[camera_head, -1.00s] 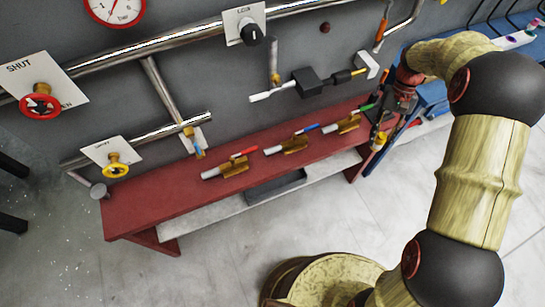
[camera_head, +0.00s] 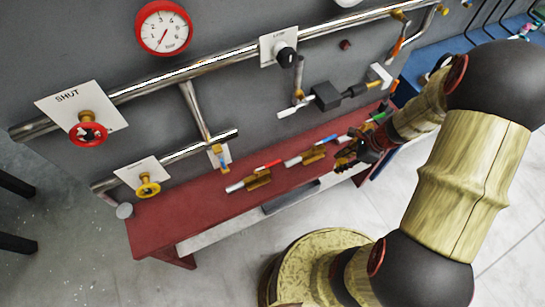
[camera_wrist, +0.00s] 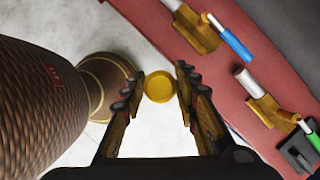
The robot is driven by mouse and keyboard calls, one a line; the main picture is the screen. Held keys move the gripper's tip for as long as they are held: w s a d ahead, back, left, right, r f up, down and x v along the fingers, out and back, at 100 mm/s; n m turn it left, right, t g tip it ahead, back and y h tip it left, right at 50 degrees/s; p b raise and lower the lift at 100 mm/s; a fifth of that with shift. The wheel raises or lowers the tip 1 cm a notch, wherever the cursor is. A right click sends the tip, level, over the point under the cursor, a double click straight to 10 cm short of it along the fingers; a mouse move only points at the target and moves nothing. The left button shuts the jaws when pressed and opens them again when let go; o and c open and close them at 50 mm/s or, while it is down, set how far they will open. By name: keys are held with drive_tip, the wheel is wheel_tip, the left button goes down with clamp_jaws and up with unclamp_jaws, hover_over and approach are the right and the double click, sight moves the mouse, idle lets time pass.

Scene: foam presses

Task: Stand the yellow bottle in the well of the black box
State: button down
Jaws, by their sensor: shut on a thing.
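In the wrist view, my gripper (camera_wrist: 158,98) has its fingers on both sides of the yellow bottle (camera_wrist: 159,86), whose round yellow end faces the camera. The rest of the bottle is hidden. In the head view my gripper (camera_head: 352,155) is over the right part of the red bench, small and dark, and the bottle is hard to make out there. A dark box (camera_head: 290,196) shows partly below the bench's front edge. I cannot make out its well. A small black slotted block (camera_wrist: 299,153) lies on the bench in the wrist view.
The red bench (camera_head: 190,220) carries several brass valves with coloured handles, including one with a red handle (camera_head: 258,179). Pipes, a gauge (camera_head: 164,28) and a yellow handwheel (camera_head: 148,187) are on the wall behind.

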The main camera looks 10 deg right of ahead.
drive_tip(key=shift+s+d+f+m+t, duration=0.1)
drive_tip(key=shift+s+f+m+t, duration=0.15)
drive_tip(key=shift+m, duration=0.55)
drive_tip(key=w+a+f+t+y+b, duration=0.1)
drive_tip(key=w+a+b, duration=0.1)
drive_tip(key=w+a, duration=0.5)
drive_tip(key=w+a+f+t+y+b, duration=0.1)
drive_tip(key=w+a+y+b, duration=0.3)
drive_tip(key=a, duration=0.6)
drive_tip(key=shift+w+a+f+h, duration=0.2)
drive_tip(key=shift+w+f+h, duration=0.15)
drive_tip(key=shift+f, duration=0.5)
drive_tip(key=shift+w+a+f+h, duration=0.25)
drive_tip(key=shift+f+h, duration=0.2)
drive_tip(key=shift+f, duration=0.45)
drive_tip(key=shift+w+a+f+h, duration=0.25)
drive_tip(key=shift+f+h, duration=0.15)
drive_tip(key=shift+f, duration=0.45)
drive_tip(key=shift+w+a+f+b, duration=0.15)
drive_tip(key=shift+f+b, duration=0.1)
drive_tip(key=shift+b, duration=0.05)
drive_tip(key=shift+w+a+r+g+h+p, duration=0.3)
drive_tip(key=shift+a+g+h+p, duration=0.2)
drive_tip(key=shift+h+p, duration=0.35)
drive_tip(key=shift+w+a+g+h+p, duration=0.2)
drive_tip(key=shift+g+h+p, duration=0.2)
drive_tip(key=shift+p, duration=0.4)
drive_tip(key=shift+f+b, duration=0.4)
drive_tip(key=shift+f, duration=0.5)
